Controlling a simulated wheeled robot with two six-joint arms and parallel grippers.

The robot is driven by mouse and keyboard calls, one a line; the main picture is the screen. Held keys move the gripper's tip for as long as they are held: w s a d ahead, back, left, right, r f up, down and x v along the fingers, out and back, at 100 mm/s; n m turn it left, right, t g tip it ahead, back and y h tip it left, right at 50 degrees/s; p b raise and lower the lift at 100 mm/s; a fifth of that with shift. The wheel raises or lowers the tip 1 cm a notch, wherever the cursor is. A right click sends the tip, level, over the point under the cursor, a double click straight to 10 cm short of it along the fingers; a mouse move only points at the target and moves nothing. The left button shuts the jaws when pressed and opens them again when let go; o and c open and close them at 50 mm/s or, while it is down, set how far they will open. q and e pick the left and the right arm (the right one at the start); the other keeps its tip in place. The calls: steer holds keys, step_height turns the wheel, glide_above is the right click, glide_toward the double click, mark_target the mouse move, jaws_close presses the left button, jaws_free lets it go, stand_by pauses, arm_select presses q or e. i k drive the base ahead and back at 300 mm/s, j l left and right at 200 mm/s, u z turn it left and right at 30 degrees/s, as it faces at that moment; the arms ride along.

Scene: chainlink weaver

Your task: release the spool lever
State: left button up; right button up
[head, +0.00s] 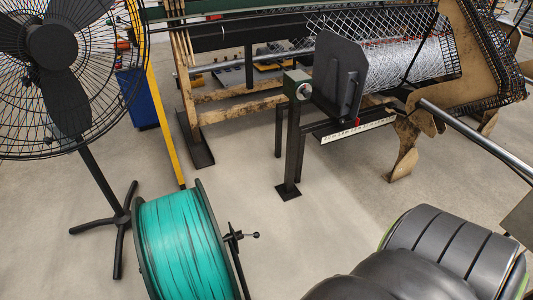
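A large spool of teal wire (180,246) with dark flanges stands at the bottom, left of centre, cut off by the lower edge. On its right side a small black lever (240,236) sticks out to the right and ends in a small dark ball knob. The lever lies about level, and nothing touches its knob. Whether it is latched I cannot tell. Neither of my grippers shows in the head view.
A black pedestal fan (52,48) stands at left, its legs (121,218) near the spool. A yellow post (164,110) rises behind. The weaving machine (213,94) with chain-link mesh (405,62) fills the back. A black post (289,140) stands centre. Bare floor (310,230) lies right of the lever.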

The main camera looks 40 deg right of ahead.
mark_target(255, 235)
steer(key=l+u, duration=0.15)
steer(key=l, duration=0.4)
steer(key=l+u, duration=0.2)
steer(key=l, duration=0.4)
steer(key=l+u, duration=0.15)
steer(key=l, duration=0.4)
steer(key=l+u, duration=0.2)
steer(key=l, duration=0.35)
steer(key=k+l+u, duration=0.15)
steer(key=l, duration=0.4)
